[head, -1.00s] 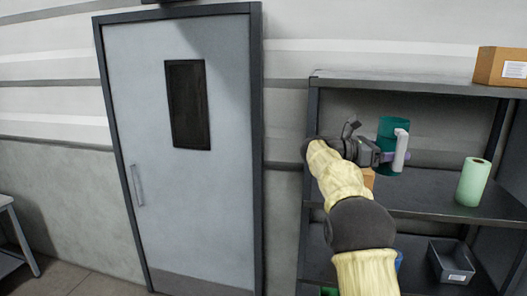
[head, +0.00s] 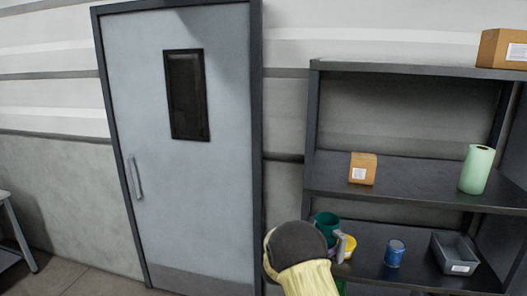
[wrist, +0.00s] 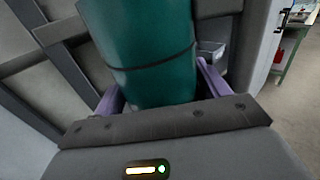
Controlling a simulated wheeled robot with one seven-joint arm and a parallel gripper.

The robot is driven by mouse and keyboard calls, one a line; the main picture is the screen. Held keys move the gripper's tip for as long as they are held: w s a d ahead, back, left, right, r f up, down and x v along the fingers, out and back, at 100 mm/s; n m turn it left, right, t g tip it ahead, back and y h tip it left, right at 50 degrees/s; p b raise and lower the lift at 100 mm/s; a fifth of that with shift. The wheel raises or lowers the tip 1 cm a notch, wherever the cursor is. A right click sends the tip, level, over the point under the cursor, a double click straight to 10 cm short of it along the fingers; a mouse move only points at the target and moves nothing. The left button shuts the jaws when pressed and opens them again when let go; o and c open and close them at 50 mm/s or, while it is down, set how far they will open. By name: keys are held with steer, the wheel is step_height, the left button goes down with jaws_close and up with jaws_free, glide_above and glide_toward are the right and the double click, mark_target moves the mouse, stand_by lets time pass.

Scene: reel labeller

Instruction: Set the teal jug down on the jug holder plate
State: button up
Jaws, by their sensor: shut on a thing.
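My gripper (wrist: 160,88) is shut on the jug, a purple finger on either side. I cannot make out the jug holder plate in any view.
The shelf rack (head: 415,195) holds a small cardboard box (head: 362,169), a pale green roll (head: 476,168), a blue can (head: 395,253), a grey bin (head: 458,252) and a yellow item (head: 350,246) beside the jug. A larger box (head: 503,48) is on top. A closed door (head: 185,190) stands left.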

steer(key=s+a+f+n+t+y+b, duration=0.2)
steer(key=s+a+f+n+t+y, duration=0.15)
steer(key=f, duration=0.65)
steer(key=s+a+f+n+t+y+b, duration=0.1)
steer(key=s+a+f+n+t+y, duration=0.25)
steer(key=f, duration=0.75)
steer(key=s+d+f+n+y+b, duration=0.2)
steer(key=s+f+y, duration=0.5)
steer(key=s+f, duration=0.6)
steer(key=shift+d+n+b, duration=0.35)
steer(key=shift+n+b, duration=0.45)
steer(key=shift+b, duration=0.2)
steer(key=shift+s+f, duration=0.1)
steer(key=shift+d, duration=0.15)
